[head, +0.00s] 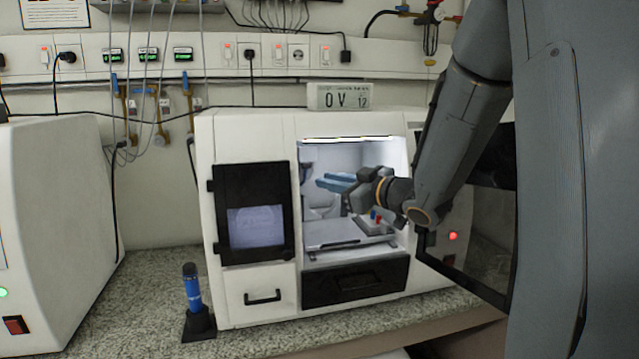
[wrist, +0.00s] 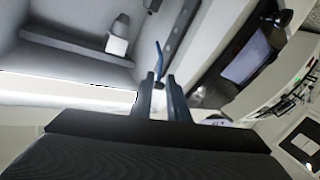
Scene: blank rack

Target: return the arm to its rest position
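My gripper (head: 330,182) is inside the lit chamber of the white machine (head: 250,140), its blue fingers pointing left above the grey chamber bed (head: 340,232). My arm reaches in from the right through the open front. In the wrist view my gripper (wrist: 160,82) shows two parallel fingers with a gap between them. I see nothing held. A thin blue strip (wrist: 159,55) shows beyond the fingertips; I cannot tell what it is.
The chamber's dark glazed door (head: 490,240) stands open at the right, close to my arm. Small red and blue parts (head: 376,217) are on the bed below my wrist. A blue tool (head: 192,290) stands in a black holder on the speckled counter (head: 140,300).

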